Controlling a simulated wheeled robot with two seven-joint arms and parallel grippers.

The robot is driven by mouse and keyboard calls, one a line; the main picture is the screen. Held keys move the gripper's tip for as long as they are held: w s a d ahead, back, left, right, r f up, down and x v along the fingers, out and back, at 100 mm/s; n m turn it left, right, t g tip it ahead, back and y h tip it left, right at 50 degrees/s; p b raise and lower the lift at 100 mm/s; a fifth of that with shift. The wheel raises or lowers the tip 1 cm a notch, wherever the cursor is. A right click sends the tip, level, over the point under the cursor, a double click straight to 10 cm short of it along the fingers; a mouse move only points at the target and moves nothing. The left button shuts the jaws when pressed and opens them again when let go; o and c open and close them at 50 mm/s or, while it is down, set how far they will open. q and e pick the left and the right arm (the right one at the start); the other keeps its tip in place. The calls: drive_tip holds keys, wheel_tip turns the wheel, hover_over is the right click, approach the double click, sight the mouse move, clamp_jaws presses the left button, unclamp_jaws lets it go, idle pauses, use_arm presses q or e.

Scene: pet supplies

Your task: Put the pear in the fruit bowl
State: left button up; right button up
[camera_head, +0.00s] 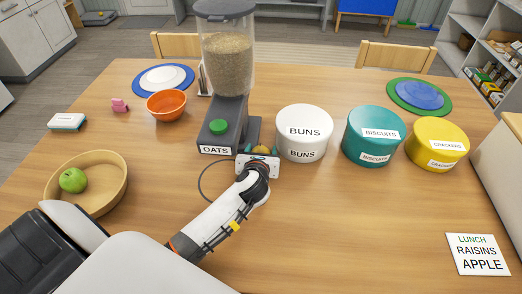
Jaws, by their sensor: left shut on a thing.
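The wooden fruit bowl (118,190) stands at the left of the table, with a green apple (73,180) in it. My left gripper (259,157) is in front of the oats dispenser, to the right of the bowl and well apart from it. It is shut on a small yellowish rounded thing (262,153), which looks like the pear. Most of this thing is hidden by the gripper, so its full shape cannot be told. No other pear is in view. My right gripper is not in view.
The oats dispenser (223,120) stands just behind my left gripper. A white buns tin (304,133), a teal biscuits tin (373,137) and a yellow crackers tin (436,144) stand to the right. An orange bowl (166,106) is behind the fruit bowl. The front right table is mostly clear.

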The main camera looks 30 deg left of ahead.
use_arm(q)
drive_tip(key=shift+f, duration=0.15)
drive_tip(key=o, duration=1.1)
drive_tip(key=shift+c, duration=0.2)
